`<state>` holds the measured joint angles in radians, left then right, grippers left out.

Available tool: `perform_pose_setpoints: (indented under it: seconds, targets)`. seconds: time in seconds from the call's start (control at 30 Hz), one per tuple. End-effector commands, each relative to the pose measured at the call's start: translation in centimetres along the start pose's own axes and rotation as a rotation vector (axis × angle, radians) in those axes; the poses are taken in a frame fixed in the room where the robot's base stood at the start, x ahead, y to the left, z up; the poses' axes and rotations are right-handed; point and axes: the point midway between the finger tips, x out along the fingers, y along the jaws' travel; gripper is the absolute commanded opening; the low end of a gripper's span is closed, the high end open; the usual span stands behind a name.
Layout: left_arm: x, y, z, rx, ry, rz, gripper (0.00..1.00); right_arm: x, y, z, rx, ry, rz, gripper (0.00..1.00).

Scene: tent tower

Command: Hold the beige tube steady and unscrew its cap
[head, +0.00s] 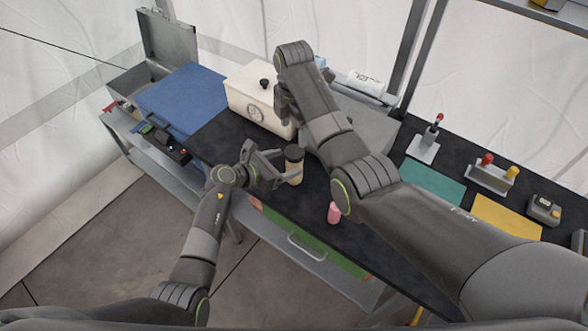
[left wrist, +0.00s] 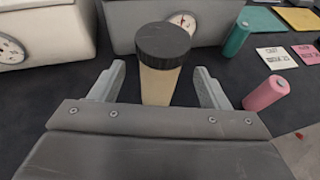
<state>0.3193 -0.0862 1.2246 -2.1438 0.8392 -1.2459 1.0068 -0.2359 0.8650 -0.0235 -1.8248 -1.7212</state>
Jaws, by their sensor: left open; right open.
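The beige tube (head: 294,171) stands upright on the black bench top, with its dark cap (head: 294,152) on top. In the left wrist view the tube (left wrist: 159,86) stands between the two fingers, and its ridged black cap (left wrist: 163,45) rises above them. My left gripper (head: 274,167) is open around the tube, with a gap showing on both sides. It also shows in the left wrist view (left wrist: 158,88). My right gripper (head: 283,104) is at the white box, above and behind the tube; its fingers are mostly hidden by its own arm.
A pink cylinder (head: 334,212) stands near the front edge, and a green cylinder (left wrist: 238,32) shows in the left wrist view. A white box (head: 249,93) with a dial and a blue case (head: 182,99) are at the back left. Green (head: 434,184) and yellow (head: 505,218) mats lie at right.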

Motion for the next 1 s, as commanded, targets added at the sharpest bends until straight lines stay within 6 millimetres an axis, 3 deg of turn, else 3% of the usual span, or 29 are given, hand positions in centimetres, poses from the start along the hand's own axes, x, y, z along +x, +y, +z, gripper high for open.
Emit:
perform_pose_setpoints:
  seconds: [0.3,0.8,1.0]
  targets:
    - [3.5,-0.1,0.1,0.000,0.000,-0.002,0.69,0.0,0.0,0.0,0.001,0.000,0.000,0.67]
    - [4.3,-0.1,0.0,0.001,0.000,0.000,0.69,0.0,0.0,0.0,0.001,0.000,0.000,0.67]
    - [4.3,-0.1,0.0,0.000,0.000,0.000,0.45,0.0,0.0,0.0,0.001,0.000,0.000,0.67]
